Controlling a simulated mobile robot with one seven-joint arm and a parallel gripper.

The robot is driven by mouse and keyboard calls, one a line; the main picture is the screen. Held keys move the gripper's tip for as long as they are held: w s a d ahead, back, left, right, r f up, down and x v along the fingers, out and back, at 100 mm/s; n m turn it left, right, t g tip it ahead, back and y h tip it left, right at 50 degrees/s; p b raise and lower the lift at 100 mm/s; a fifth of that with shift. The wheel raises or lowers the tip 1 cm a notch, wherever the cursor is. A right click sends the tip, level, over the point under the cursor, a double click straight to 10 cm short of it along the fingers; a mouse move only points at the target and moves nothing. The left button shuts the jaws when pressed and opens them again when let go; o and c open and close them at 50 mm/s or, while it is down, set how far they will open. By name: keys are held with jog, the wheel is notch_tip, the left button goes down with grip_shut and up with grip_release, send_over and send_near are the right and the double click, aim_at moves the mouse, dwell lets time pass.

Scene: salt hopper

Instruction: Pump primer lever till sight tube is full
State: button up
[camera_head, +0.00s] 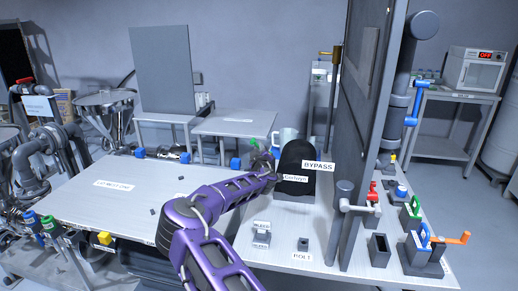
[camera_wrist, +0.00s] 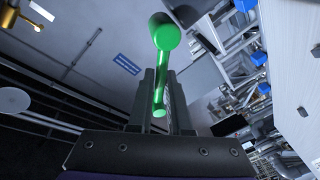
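A green lever (camera_wrist: 163,70) with a round knob shows in the wrist view. Its rod runs down between the two dark fingers of my gripper (camera_wrist: 166,95), which look closed around it. In the head view my purple arm reaches over the table, and green parts of the lever (camera_head: 255,143) show at its far end, beside a black rounded object. My gripper is mostly hidden there by the arm. I cannot make out a sight tube or its level in either view.
The black rounded object (camera_head: 296,160) stands just right of my gripper, near a BYPASS label (camera_head: 318,166). A tall grey panel (camera_head: 366,120) rises to its right. Coloured valves (camera_head: 424,240) sit beyond it. The left part of the table (camera_head: 95,205) is mostly clear.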

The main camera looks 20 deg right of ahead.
grip_shut()
jog(key=shift+f, duration=0.1)
dwell(1.2)
jog(key=shift+w+a+f+n+g+b, duration=0.2)
jog(key=shift+f+n+g+b, duration=0.35)
jog(key=shift+n+b, duration=0.6)
jog(key=shift+w+a+f+n+g+b, duration=0.1)
jog(key=shift+a+f+n+g+b, duration=0.2)
jog(key=shift+f+n+b, duration=0.6)
jog(key=shift+w+a+f+n+g+b, duration=0.15)
jog(key=shift+f+n+g+b, duration=0.25)
jog(key=shift+n+b, duration=1)
jog(key=shift+n, duration=0.25)
